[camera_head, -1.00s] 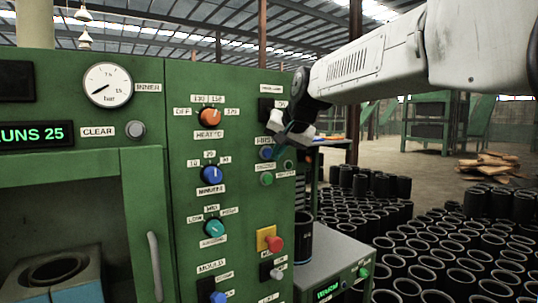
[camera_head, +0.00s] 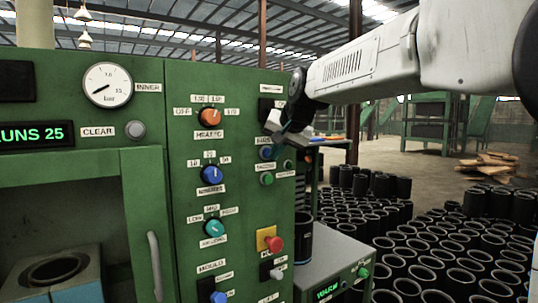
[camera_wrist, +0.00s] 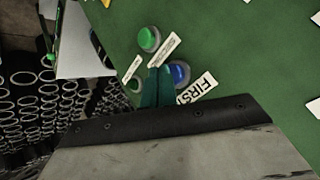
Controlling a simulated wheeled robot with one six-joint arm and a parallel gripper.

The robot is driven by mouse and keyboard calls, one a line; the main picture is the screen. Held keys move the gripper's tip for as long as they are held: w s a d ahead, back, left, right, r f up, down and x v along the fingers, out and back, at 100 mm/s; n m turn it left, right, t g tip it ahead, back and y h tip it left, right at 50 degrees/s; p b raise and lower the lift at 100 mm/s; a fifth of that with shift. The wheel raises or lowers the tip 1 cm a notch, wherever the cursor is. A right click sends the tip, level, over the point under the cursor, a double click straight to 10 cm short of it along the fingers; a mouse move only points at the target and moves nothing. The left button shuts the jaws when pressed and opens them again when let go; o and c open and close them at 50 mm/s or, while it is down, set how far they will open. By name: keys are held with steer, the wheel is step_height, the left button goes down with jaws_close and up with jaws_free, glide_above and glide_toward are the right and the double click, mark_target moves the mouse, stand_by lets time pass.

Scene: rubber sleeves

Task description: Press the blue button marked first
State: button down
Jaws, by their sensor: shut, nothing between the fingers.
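The blue button (camera_head: 265,153) sits on the right part of the green machine panel, below a small label. In the wrist view the blue button (camera_wrist: 180,73) is beside a white label reading FIRST (camera_wrist: 198,88). My gripper (camera_head: 281,128) is up at the panel's right edge, above and right of the button. In the wrist view my gripper's teal fingertips (camera_wrist: 157,74) are shut together and empty, just left of the blue button and overlapping its edge. I cannot tell whether they touch the panel.
A green button (camera_head: 266,179) is below the blue one; it also shows in the wrist view (camera_wrist: 149,38). A red button on a yellow plate (camera_head: 266,239) is lower. Knobs (camera_head: 213,175) line the panel. Black sleeves (camera_head: 440,265) crowd the floor at right.

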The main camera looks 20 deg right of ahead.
steer(key=shift+w+a+r, duration=0.1)
steer(key=shift+w, duration=0.25)
stand_by(0.5)
steer(key=shift+w+a+r, duration=0.1)
steer(key=shift+r, duration=0.05)
stand_by(0.5)
steer(key=shift+s, duration=0.6)
steer(key=shift+f, duration=0.2)
steer(key=s, duration=0.1)
steer(key=s+d, duration=0.1)
steer(key=s, duration=0.3)
steer(key=shift+d, duration=0.4)
